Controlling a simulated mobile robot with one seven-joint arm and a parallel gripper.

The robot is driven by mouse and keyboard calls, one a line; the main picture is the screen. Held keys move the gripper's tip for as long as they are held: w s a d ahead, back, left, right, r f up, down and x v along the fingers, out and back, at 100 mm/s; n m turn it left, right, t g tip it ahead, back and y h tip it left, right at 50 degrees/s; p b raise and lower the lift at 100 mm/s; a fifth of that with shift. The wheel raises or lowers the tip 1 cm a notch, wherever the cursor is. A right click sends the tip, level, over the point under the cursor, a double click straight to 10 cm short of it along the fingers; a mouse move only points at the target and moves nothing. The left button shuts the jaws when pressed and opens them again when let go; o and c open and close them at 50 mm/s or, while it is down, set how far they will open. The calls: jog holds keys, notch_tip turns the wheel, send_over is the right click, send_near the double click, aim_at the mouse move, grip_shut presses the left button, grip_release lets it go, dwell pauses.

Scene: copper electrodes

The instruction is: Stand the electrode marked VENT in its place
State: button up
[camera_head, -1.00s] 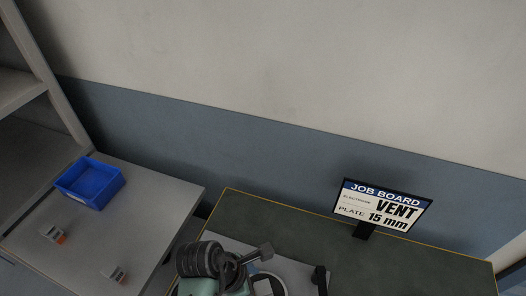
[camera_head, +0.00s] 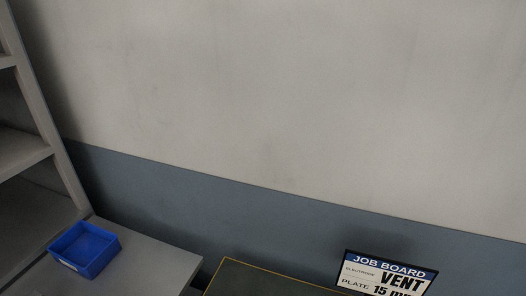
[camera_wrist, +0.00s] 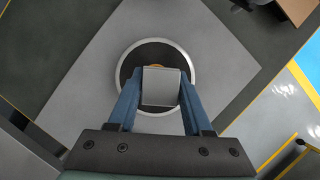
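In the wrist view my gripper (camera_wrist: 160,103) has its two blue fingers closed on the sides of a grey square block with a bit of copper colour at its far edge, an electrode (camera_wrist: 160,88). No mark on it can be read. Behind it, as seen from the wrist, is a dark round disc with a pale ring (camera_wrist: 190,67) on a light grey plate (camera_wrist: 85,85). I cannot tell whether the electrode touches the disc. The job board (camera_head: 387,275) in the head view reads VENT and PLATE 15 mm, its lower edge cut off.
A blue bin (camera_head: 85,250) stands on a grey side table (camera_head: 150,265) at the lower left, beside shelving (camera_head: 25,150). Only the back edge of the dark workbench (camera_head: 255,278) shows. The wrist view has a brown object (camera_wrist: 297,10) at the upper right and yellow floor lines.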

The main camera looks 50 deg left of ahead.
grip_shut()
dwell(0.9)
